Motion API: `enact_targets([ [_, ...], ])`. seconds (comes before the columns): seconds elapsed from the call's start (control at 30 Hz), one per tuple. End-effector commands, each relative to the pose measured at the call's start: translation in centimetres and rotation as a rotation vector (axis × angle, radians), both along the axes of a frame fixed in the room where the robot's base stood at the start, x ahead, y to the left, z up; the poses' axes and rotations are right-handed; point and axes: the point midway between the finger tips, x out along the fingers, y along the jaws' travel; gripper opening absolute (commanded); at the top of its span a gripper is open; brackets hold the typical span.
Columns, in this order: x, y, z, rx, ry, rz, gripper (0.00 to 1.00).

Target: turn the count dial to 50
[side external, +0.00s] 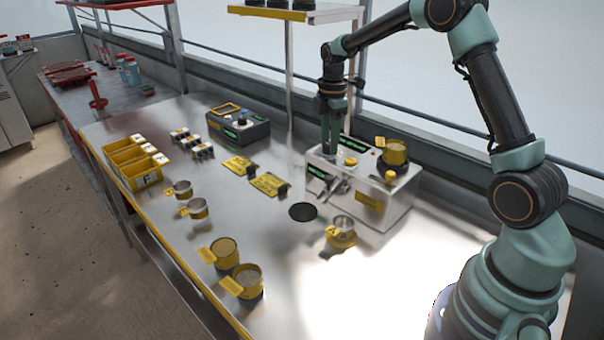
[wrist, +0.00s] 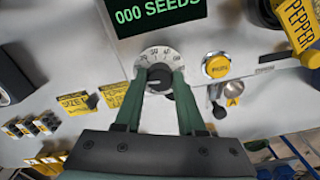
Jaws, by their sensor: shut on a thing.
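The count dial (wrist: 151,53) is a pale disc with small dark numbers around its rim and a dark knob (wrist: 158,77) at its middle. It sits on the top panel of the seeder (side external: 385,207), below a display (wrist: 155,14) reading 000 SEEDS in the wrist view. My gripper (wrist: 162,80) is shut on the dial's knob, one green finger on each side. In the side view my gripper (side external: 331,150) points straight down at the seeder's top and hides the dial. The number the dial is set to is too small to read surely.
A yellow button (wrist: 217,66) is right of the dial. A hopper labelled PEPPER (wrist: 300,25) stands farther right. A cup marked A (side external: 342,236) is before the seeder. Yellow cards (side external: 270,184), a grey box (side external: 240,128) and several cups lie leftward. The front right bench is clear.

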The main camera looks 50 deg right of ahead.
Motion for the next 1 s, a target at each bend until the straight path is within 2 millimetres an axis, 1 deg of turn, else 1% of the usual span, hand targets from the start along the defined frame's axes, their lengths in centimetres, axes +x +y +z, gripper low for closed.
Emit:
enact_targets([
  [0.27, -0.06, 0.02, 0.11, 0.000, 0.000, -0.229, 0.00],
  [1.0, -0.13, 0.11, 0.16, 0.000, 0.001, -0.932, 0.00],
])
